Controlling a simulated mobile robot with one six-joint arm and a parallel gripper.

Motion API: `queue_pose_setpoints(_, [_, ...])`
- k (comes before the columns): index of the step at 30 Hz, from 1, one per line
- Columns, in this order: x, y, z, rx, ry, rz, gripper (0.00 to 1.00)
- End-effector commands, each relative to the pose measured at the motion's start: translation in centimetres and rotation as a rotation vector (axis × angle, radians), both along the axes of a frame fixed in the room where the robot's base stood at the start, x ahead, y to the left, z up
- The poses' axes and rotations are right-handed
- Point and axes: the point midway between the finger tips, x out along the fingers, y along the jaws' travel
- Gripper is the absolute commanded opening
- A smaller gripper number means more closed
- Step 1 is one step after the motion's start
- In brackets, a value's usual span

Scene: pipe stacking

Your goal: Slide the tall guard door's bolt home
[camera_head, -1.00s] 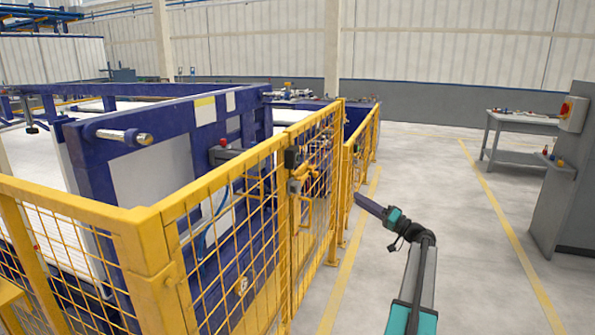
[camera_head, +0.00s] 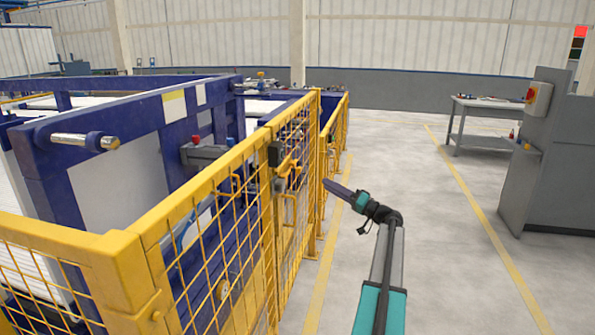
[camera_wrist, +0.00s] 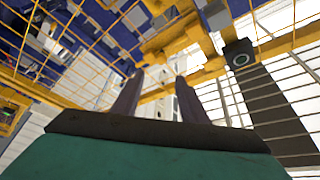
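The tall guard door (camera_head: 297,213) is a yellow mesh panel in the fence, right of centre in the head view. Its yellow bolt (camera_head: 289,166) sits at the upper left of the door, next to a dark box (camera_head: 275,154) on the post. How far the bolt is slid is too small to tell. My gripper (camera_head: 326,185) is to the right of the bolt, on the aisle side, apart from the door. In the wrist view my gripper (camera_wrist: 156,84) shows two separated fingers with nothing held between them. Yellow frame parts and mesh lie beyond them.
The yellow fence (camera_head: 205,195) runs along the left, with a blue machine (camera_head: 75,140) behind it. A grey workbench (camera_head: 485,115) and a grey cabinet (camera_head: 550,170) stand at the right. The floor between them is clear.

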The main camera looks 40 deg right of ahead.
Motion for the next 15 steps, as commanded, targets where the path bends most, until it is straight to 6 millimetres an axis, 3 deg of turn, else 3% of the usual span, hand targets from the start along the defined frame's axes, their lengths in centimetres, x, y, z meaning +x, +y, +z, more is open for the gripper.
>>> queue_pose_setpoints(8, [2.0,0.9,0.5,-0.001,-0.001,0.01,0.4])
queue_pose_setpoints(15, [4.9,1.7,1.4,0.0,0.0,0.012,0.4])
